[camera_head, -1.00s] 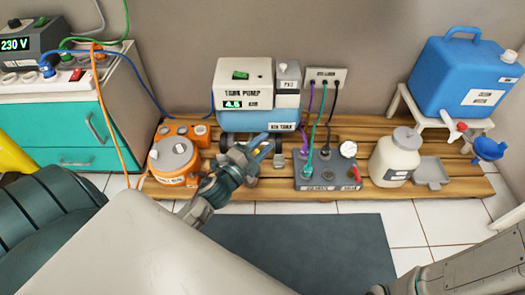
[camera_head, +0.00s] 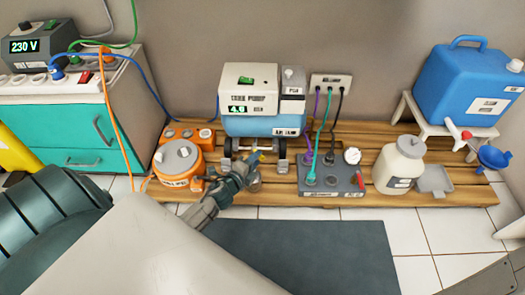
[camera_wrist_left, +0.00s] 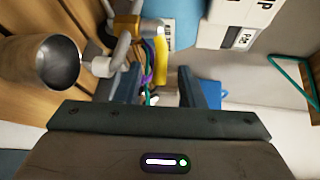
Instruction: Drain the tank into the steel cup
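The tank pump (camera_head: 250,90) stands on the slatted wooden platform, with its blue tank (camera_head: 262,125) underneath. My left gripper (camera_head: 252,160) is low at the front of the tank. In the left wrist view, the left gripper (camera_wrist_left: 163,90) has its fingers apart, with a yellow lever (camera_wrist_left: 161,66) between them. A gap shows beside the lever, and I cannot tell whether either finger touches it. The lever is near a brass and grey valve fitting (camera_wrist_left: 125,30). My right gripper is out of view.
An orange round unit (camera_head: 177,165) stands left of my gripper. A grey box with plugs and a gauge (camera_head: 330,180) is to the right. A cream jar (camera_head: 398,165) and a blue jerrycan (camera_head: 465,85) stand farther right. A dark mat (camera_head: 310,250) lies in front.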

